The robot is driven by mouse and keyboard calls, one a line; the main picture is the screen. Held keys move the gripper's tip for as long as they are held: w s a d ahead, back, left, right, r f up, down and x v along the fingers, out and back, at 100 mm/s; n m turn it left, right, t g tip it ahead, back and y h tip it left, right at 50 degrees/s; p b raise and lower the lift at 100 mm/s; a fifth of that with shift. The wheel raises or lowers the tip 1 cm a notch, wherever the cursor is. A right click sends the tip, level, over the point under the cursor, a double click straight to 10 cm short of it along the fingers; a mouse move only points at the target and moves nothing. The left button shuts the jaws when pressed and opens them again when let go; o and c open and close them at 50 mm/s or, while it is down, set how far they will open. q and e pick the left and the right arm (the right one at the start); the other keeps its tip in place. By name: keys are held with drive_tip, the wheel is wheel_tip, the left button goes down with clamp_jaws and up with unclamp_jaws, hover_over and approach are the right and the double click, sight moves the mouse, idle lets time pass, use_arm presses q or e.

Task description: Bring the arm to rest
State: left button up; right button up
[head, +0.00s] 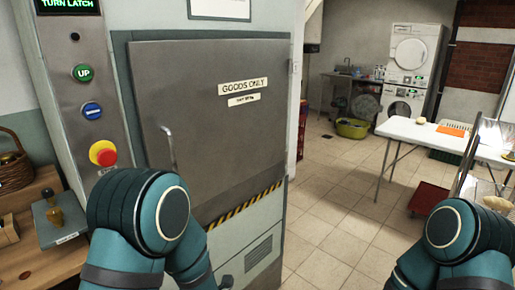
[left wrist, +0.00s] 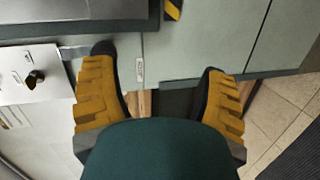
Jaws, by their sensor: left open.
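My left gripper (left wrist: 158,60) shows in the left wrist view with its two yellow, dark-edged fingers spread wide. It is open, with nothing between the fingers. Beyond the fingers is the pale green lower front of the goods lift (left wrist: 200,38). In the head view my left arm comes up from the bottom in front of the lift, and its bent teal joint hides part of the lift front. My right arm shows at the lower right, and its gripper is out of view.
The grey lift door (head: 215,110) appears shut. A button panel (head: 80,90) stands left of it, above a wooden shelf (head: 30,262). A white table (head: 430,135) and red crate (head: 428,200) stand right. Tiled floor (head: 345,215) is clear between.

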use_arm(q)
wheel_tip(320, 180, down, 9)
drive_tip(key=s+d+m+g+h, duration=0.1)
drive_tip(key=d+m+g+h, duration=0.15)
drive_tip(key=m+h, duration=0.35)
drive_tip(key=s+d+f+m+g+h, duration=0.3)
drive_tip(key=s+d+f+m+h, duration=0.1)
drive_tip(key=s+m, duration=0.3)
drive_tip(key=s+d+f+m+g+h, duration=0.4)
drive_tip(key=s+m, duration=0.3)
drive_tip(key=m, duration=0.3)
drive_tip(key=shift+d+f+m, duration=0.3)
drive_tip(key=shift+d+f, duration=0.25)
drive_tip(key=shift+d, duration=0.15)
drive_tip(key=shift+c, duration=0.3)
